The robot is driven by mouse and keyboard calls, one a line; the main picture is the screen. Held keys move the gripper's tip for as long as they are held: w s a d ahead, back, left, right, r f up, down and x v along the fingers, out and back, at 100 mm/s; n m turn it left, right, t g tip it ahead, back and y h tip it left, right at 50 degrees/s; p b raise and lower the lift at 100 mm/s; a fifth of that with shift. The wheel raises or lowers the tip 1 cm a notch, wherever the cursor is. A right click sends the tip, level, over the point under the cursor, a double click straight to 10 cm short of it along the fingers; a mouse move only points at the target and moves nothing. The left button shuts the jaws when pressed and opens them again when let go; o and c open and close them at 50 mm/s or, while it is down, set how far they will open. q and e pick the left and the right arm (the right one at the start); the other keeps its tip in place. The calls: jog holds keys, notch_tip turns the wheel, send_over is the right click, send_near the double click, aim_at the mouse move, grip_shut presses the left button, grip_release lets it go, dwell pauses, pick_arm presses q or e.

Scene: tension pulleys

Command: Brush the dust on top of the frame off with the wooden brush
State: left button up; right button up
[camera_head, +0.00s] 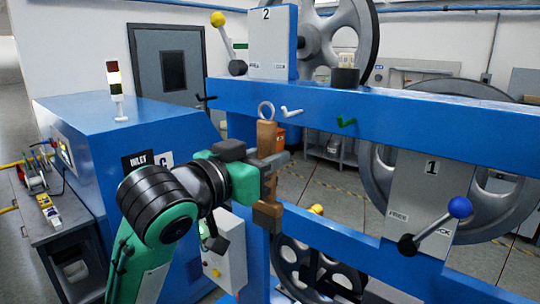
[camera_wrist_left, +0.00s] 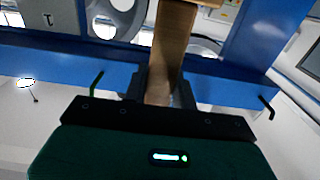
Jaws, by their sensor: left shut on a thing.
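My left gripper (camera_head: 270,166) is shut on the wooden brush (camera_head: 267,136), which hangs upright in front of the blue frame (camera_head: 310,116). The brush's ring is at the top and its wider block is below the fingers. In the left wrist view the brush (camera_wrist_left: 172,45) stands between the fingers of my left gripper (camera_wrist_left: 158,88), and the blue frame runs behind it. The brush is below that top surface, and apart from the dust. My right gripper is not in view.
A white hook (camera_head: 291,112) and a green hook (camera_head: 346,122) stick out of the frame's front. A small container on a dark base (camera_head: 345,76) stands on top. A lever with a blue knob (camera_head: 459,207) juts out at the right. A blue cabinet (camera_head: 130,140) stands left.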

pick_arm(q)
jog(key=shift+s+a, duration=0.15)
jog(key=shift+s, duration=0.1)
jog(key=shift+v, duration=1.8)
